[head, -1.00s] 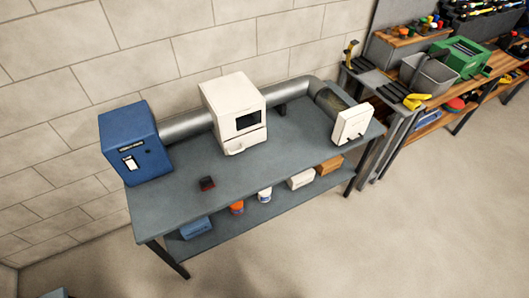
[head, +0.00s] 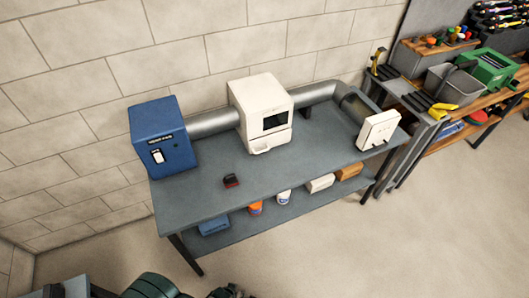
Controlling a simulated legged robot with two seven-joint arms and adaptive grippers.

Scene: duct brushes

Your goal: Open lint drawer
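A white box unit (head: 262,98) with a dark window stands on the grey table, in line with the metal duct. Its lower front has a drawer (head: 270,141) with a protruding handle at its bottom edge. The drawer looks closed, its face about flush with the unit. Dark green and black parts, probably of my own arm, show at the bottom left edge, well apart from the table. I cannot make out any gripper fingers in the head view.
A blue box (head: 162,135) with a switch stands at the table's left end, a white square panel (head: 378,130) at the duct's right end. Bottles and boxes fill the lower shelf. The floor in front (head: 370,245) is clear.

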